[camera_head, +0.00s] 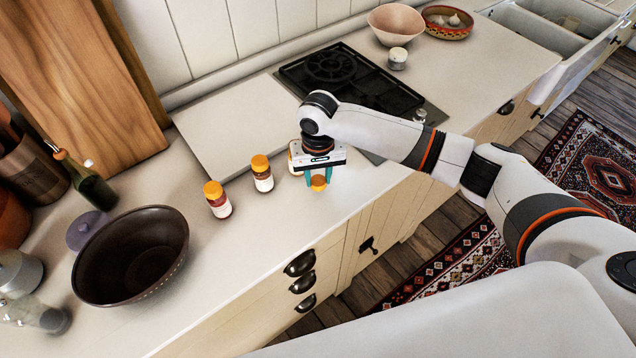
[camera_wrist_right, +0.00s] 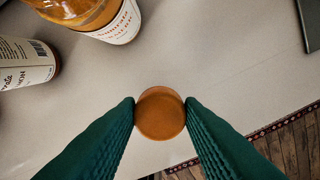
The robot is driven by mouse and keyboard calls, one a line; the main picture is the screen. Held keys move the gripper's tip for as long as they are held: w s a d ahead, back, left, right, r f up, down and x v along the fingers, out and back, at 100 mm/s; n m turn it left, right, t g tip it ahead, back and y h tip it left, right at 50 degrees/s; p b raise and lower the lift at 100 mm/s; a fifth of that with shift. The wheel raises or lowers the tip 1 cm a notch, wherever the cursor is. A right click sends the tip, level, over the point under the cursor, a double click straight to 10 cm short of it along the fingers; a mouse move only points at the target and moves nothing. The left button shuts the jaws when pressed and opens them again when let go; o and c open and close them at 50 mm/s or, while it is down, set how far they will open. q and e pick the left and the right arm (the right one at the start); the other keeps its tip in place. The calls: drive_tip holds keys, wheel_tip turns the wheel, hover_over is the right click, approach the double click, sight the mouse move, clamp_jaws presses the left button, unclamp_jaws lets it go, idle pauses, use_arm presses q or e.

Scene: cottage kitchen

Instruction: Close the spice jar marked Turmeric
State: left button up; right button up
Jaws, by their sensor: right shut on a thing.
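My right gripper (camera_head: 318,172) points down near the counter's front edge. Its teal fingers are shut on an orange lid (camera_head: 318,184). In the right wrist view the lid (camera_wrist_right: 160,113) is a round orange-brown disc pinched between the fingertips; I cannot tell whether it touches the counter. A jar with orange contents (camera_wrist_right: 85,14) stands just beyond it; its label is only partly readable and looks like the Turmeric one. Its top is out of that frame. In the head view this jar (camera_head: 293,160) is mostly hidden behind my gripper. My left gripper is not in view.
Two orange-capped spice jars, one in the middle (camera_head: 262,174) and one at left (camera_head: 217,199), stand left of my gripper. A white board (camera_head: 230,125) and a black hob (camera_head: 345,80) lie behind. A dark bowl (camera_head: 130,256) is at left. Counter in front of the jars is clear.

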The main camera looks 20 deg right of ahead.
sight(320, 182)
wheel_tip(320, 182, up, 7)
drive_tip(key=shift+f+b, duration=0.1)
drive_tip(key=shift+b, duration=0.4)
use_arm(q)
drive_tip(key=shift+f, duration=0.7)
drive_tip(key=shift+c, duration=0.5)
use_arm(e)
drive_tip(key=shift+s, duration=0.1)
drive_tip(key=shift+s+d, duration=0.15)
drive_tip(key=shift+s, duration=0.15)
use_arm(q)
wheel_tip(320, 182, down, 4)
drive_tip(key=b, duration=0.4)
use_arm(e)
drive_tip(key=s+d+n, duration=0.1)
drive_tip(key=s+d, duration=0.2)
drive_tip(key=s, duration=1)
drive_tip(key=shift+s+d+r, duration=0.2)
drive_tip(key=shift+d+r, duration=0.15)
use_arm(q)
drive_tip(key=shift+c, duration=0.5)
